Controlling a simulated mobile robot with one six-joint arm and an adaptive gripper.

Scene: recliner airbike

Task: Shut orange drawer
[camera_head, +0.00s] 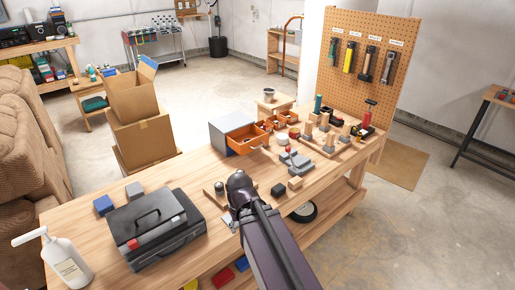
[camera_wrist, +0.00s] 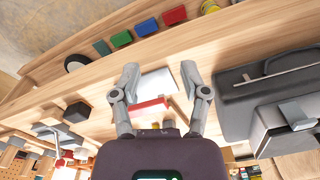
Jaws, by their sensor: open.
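The orange drawer (camera_head: 247,140) juts out of the front of a grey cabinet (camera_head: 231,124) on the workbench, so it stands open. My gripper (camera_head: 231,219) is low over the near part of the bench, in front of the cabinet and apart from the drawer; my arm partly hides it. In the wrist view my gripper (camera_wrist: 160,73) has its two fingers spread. A pale flat piece (camera_wrist: 158,83) and a red bar (camera_wrist: 148,109) show between them; I cannot tell whether either touches a finger. I cannot make out the drawer clearly in the wrist view.
A black block (camera_head: 278,189), grey blocks (camera_head: 297,163) and wooden pieces lie right of my arm. A pegboard (camera_head: 369,62) rises at the far end.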

